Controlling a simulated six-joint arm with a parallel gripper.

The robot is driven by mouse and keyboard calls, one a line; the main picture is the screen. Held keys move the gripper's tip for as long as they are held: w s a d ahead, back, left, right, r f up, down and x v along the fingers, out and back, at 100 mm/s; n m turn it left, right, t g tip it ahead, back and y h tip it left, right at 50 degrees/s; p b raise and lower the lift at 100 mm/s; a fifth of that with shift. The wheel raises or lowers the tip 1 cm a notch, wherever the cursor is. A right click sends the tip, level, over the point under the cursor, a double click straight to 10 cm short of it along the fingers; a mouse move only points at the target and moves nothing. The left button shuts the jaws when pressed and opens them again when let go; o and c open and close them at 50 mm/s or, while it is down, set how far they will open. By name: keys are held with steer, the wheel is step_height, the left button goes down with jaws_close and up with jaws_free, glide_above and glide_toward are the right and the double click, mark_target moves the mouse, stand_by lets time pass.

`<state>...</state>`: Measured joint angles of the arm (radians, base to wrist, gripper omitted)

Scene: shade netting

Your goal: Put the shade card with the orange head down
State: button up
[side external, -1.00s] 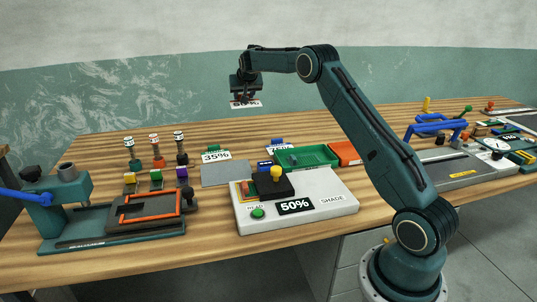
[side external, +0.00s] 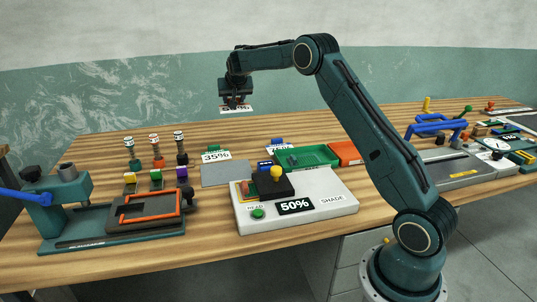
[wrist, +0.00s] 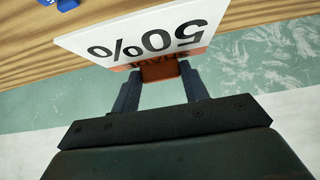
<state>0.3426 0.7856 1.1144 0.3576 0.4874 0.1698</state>
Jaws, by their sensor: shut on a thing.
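My gripper (side external: 236,97) is shut on the head of a white shade card (side external: 237,109) and holds it in the air above the back of the bench. In the wrist view the shade card (wrist: 140,38) reads "50%" upside down. Its orange-brown head (wrist: 160,72) sits between the fingertips of my gripper (wrist: 160,82). In the side view the head is hidden by the gripper. A card marked 35% (side external: 216,157) with a green head stands on the bench, and a card with a blue head (side external: 279,147) stands farther right.
A grey plate (side external: 223,174) lies in front of the 35% card. A white shade meter (side external: 334,197) displays "50%". A green tray (side external: 318,156) is behind it. Several stamp-like tools (side external: 157,152) stand left. The bench (side external: 215,133) behind the 35% card is clear.

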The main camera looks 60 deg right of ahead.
steer(key=s+a, duration=0.3)
steer(key=a, duration=0.8)
glide_above(225, 164)
steer(key=s+a, duration=0.2)
step_height(225, 164, down, 15)
steer(key=shift+s+a+f, duration=0.1)
steer(key=shift+a+f, duration=0.05)
steer(key=shift+f, duration=0.05)
steer(key=shift+f, duration=2.15)
steer(key=shift+f, duration=0.15)
steer(key=o, duration=1)
steer(key=shift+c, duration=0.2)
